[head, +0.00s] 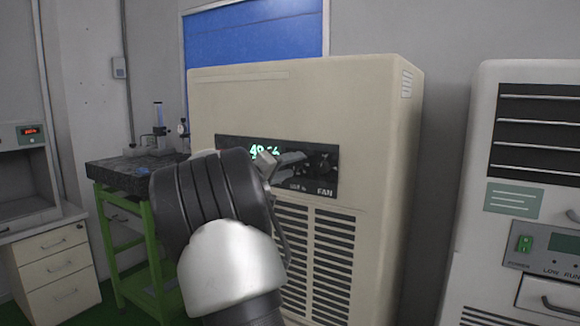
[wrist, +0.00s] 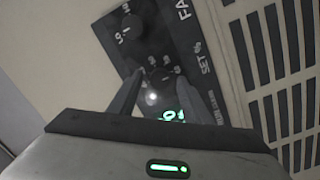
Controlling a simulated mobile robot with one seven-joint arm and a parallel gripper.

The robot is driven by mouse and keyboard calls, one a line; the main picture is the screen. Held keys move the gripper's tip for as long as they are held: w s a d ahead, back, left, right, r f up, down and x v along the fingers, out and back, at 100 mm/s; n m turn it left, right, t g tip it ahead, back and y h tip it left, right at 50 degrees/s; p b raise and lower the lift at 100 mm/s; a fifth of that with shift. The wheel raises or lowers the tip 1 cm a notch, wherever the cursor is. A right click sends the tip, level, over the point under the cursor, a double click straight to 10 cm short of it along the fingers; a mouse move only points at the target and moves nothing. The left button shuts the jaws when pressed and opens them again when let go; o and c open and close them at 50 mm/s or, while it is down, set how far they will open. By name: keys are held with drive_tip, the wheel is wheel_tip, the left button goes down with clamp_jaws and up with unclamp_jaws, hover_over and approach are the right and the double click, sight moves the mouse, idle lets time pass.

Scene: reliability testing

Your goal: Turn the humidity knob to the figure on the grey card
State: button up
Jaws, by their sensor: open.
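The humidity unit is a tall beige cabinet (head: 300,110) with a black control panel (head: 232,143) and a green lit display (head: 262,151), partly covered by my arm. My gripper (head: 283,162) is in front of the panel. In the wrist view the panel is turned on its side, and a dark knob (wrist: 155,74) ringed by small white marks lies between the fingertips of my open gripper (wrist: 160,80). Contact with the knob cannot be told. Its pointer and figures are too small to read. I cannot make out a grey card.
A second knob, marked LO and HI (wrist: 130,24), sits beside the FAN label. A white machine (head: 470,200) with a green label (head: 513,200) stands at the right. A dark-topped bench (head: 120,172) and drawers (head: 55,265) are at the left.

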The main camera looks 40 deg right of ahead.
drive_tip(key=c, duration=1)
drive_tip(key=shift+c, duration=0.2)
